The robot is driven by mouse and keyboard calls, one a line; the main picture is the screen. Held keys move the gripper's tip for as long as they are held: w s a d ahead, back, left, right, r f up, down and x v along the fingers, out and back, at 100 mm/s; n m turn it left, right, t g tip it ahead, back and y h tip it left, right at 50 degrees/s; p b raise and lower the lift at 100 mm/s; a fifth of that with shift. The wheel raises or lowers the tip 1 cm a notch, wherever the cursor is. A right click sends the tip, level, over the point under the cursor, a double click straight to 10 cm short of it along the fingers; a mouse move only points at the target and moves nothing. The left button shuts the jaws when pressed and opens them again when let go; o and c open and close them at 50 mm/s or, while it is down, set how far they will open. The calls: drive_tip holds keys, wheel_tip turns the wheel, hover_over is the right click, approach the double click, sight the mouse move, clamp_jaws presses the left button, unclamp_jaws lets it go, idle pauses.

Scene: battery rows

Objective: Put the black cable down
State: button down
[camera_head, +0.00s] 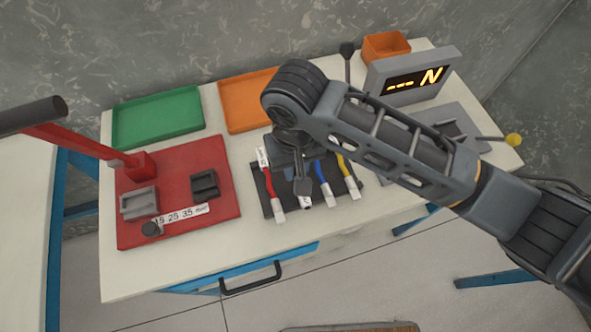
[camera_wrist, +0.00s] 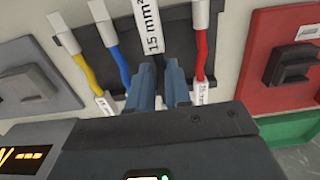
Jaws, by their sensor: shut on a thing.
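The black cable (camera_wrist: 158,66) shows in the wrist view with a white label reading 15 mm². My gripper (camera_wrist: 160,95) has its two blue-grey fingers shut on it, over the dark cable mat (camera_head: 269,202). In the head view my gripper (camera_head: 302,182) hides most of the black cable; a white end (camera_head: 307,203) shows below it. A red cable (camera_head: 268,180) lies to its left on the mat. A blue cable (camera_head: 321,174) and a yellow cable (camera_head: 345,173) lie to its right. Whether the black cable touches the mat is unclear.
A red crimping base (camera_head: 222,220) with a lever stands at left. A green tray (camera_head: 158,118) and an orange tray (camera_head: 240,105) lie at the back. A grey device with a display (camera_head: 412,80) stands at right. Free table shows along the front edge.

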sight(296, 172)
drive_tip(key=shift+f, duration=1.45)
drive_tip(key=c, duration=1.1)
unclamp_jaws()
drive_tip(key=shift+f, duration=0.1)
drive_tip(key=shift+o, duration=0.2)
wheel_tip(296, 172, up, 12)
